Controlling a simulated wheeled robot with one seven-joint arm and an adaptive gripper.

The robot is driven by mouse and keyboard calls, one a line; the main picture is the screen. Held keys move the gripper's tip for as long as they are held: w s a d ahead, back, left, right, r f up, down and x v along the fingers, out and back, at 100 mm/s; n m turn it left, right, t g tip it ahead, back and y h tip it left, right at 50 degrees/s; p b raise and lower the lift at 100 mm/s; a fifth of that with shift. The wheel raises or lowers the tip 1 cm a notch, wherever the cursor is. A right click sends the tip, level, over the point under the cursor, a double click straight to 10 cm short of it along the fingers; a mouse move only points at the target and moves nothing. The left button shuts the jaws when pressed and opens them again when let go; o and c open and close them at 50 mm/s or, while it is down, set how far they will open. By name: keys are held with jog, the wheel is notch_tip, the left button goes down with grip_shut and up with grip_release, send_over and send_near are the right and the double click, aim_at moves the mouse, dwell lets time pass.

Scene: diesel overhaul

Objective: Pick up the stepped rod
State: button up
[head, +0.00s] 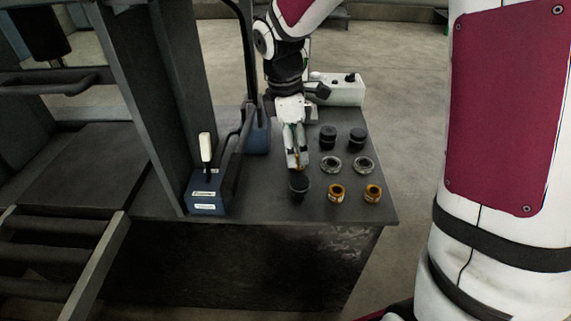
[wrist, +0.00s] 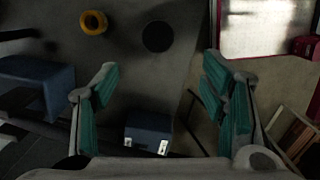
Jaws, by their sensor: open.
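I cannot make out a stepped rod for certain in either view. My gripper (head: 297,164) points down over the dark workbench (head: 255,203), just above a black round part (head: 299,186) in the head view. A thin orange-brown strip shows between its fingers there, too small to identify. In the wrist view my gripper (wrist: 160,66) is open, its teal pads wide apart with nothing between them. A yellow ring (wrist: 94,22) and a dark disc (wrist: 157,36) lie beyond the fingertips.
Two black caps (head: 328,137) (head: 359,138), two grey rings (head: 331,164) (head: 363,165) and two brass rings (head: 336,194) (head: 372,194) stand right of my gripper. A blue box with a white lever (head: 206,190) stands left. A white box (head: 346,94) is behind.

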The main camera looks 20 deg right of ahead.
send_over(299, 181)
jog(key=a, duration=0.1)
notch_tip(299, 181, down, 8)
jog(key=shift+r+b, duration=0.1)
jog(key=shift+b, duration=0.2)
jog(key=shift+d+f, duration=0.2)
jog(key=shift+f, duration=0.8)
jog(key=shift+d+f, duration=0.2)
jog(key=shift+f, duration=0.75)
jog(key=shift+d+f, duration=0.2)
jog(key=shift+f, duration=0.8)
jog(key=c, duration=1.2)
